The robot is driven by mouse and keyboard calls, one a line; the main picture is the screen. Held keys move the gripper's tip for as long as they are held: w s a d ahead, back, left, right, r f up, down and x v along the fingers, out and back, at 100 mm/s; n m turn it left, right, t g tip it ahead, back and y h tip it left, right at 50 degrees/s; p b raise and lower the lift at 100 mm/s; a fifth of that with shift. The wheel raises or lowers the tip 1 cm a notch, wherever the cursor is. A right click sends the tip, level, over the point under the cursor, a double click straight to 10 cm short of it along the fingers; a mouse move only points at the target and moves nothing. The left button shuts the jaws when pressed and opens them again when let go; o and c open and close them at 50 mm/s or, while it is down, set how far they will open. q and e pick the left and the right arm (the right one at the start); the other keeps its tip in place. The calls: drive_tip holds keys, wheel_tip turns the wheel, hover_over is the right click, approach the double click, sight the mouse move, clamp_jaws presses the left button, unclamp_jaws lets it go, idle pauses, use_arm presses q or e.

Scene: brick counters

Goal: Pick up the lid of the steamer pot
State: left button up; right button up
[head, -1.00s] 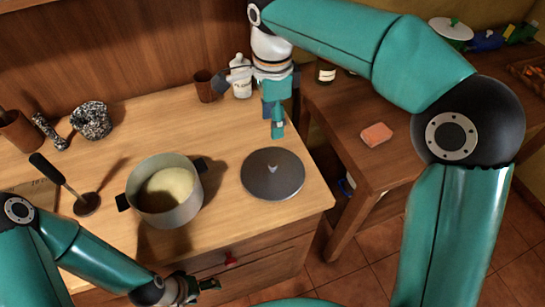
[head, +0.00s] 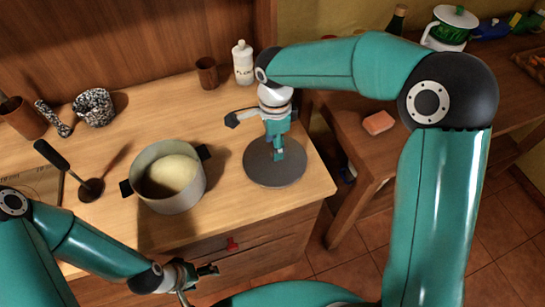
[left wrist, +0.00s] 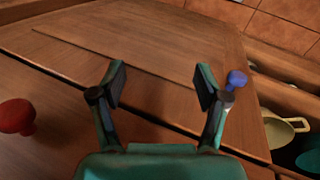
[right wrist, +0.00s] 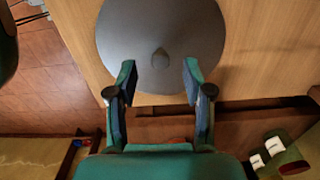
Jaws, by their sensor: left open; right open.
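A round dark grey lid (head: 262,176) with a small knob lies flat on the wooden counter, right of the grey pot (head: 181,200). The pot is uncovered and has pale yellow content. My right gripper (head: 277,153) is open and points down over the lid, partly covering it. In the right wrist view the knob (right wrist: 160,58) of the lid (right wrist: 125,35) shows just beyond the gap between the open fingertips (right wrist: 159,78). My left gripper (head: 208,270) is open and empty, low in front of the counter's drawers; its fingers also show in the left wrist view (left wrist: 160,82).
A white bottle (head: 243,63) and a brown cup (head: 207,72) stand behind the lid. A red drawer knob (head: 231,243) is near my left gripper.

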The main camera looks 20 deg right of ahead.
drive_tip(key=shift+f+p, duration=0.35)
drive_tip(key=shift+f, duration=1.6)
clamp_jaws()
